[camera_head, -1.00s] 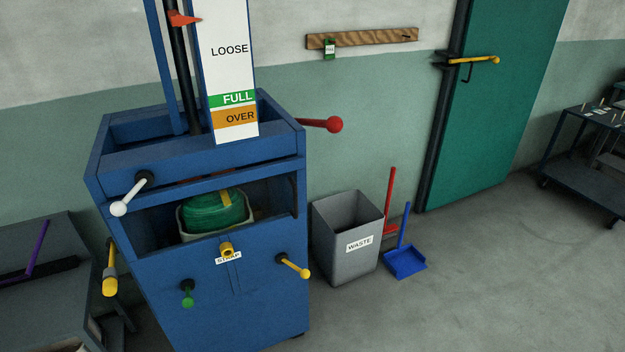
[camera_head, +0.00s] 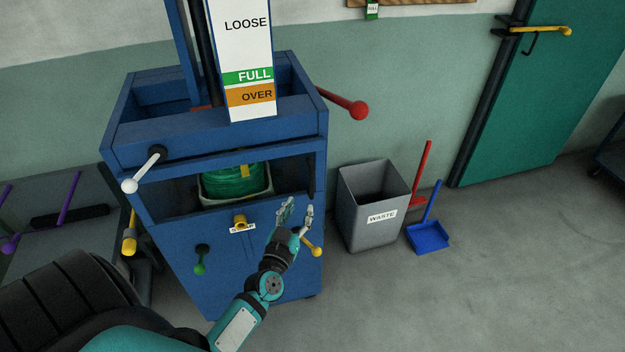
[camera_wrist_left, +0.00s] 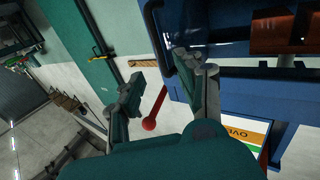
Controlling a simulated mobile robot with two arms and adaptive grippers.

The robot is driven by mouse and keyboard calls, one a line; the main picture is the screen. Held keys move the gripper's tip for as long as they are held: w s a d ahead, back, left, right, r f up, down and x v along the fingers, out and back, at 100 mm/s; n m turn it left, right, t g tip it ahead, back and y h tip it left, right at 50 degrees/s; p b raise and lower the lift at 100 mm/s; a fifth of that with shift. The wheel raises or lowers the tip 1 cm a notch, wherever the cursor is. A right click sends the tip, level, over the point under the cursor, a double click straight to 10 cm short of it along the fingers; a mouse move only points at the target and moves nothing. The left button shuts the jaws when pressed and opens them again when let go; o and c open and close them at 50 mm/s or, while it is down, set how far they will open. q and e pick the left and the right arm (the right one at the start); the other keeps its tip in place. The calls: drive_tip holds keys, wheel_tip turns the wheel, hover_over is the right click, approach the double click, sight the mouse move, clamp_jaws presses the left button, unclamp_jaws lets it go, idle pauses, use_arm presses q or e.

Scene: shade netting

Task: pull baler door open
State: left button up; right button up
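The blue baler (camera_head: 225,135) stands left of centre in the head view, its front door panel (camera_head: 180,235) facing me below a dark opening. A yellow knob (camera_head: 240,221) by a partly covered label, a green-knobbed handle (camera_head: 200,262) and a yellow-ended lever (camera_head: 314,249) are on the front. My left gripper (camera_head: 297,209) is in front of the door's upper right, its fingers apart and empty. The lower fingers and wrist partly hide the yellow-ended lever's base; contact cannot be told. The open left gripper (camera_wrist_left: 158,80) also shows in the left wrist view. My right gripper is out of view.
A red-ball lever (camera_head: 358,110) sticks out right of the baler; a white-ball lever (camera_head: 131,185) is at its left. A grey waste bin (camera_head: 370,235) and a blue dustpan (camera_head: 429,237) stand to the right. The floor in front of them is clear.

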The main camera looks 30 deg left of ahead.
sight(311, 184)
use_arm(q)
drive_tip(key=x, duration=1)
drive_tip(key=shift+d+f, duration=0.1)
drive_tip(key=shift+w, duration=0.45)
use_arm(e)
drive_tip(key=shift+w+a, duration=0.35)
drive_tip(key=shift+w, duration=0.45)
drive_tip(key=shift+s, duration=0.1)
use_arm(q)
drive_tip(key=shift+c, duration=0.8)
clamp_jaws()
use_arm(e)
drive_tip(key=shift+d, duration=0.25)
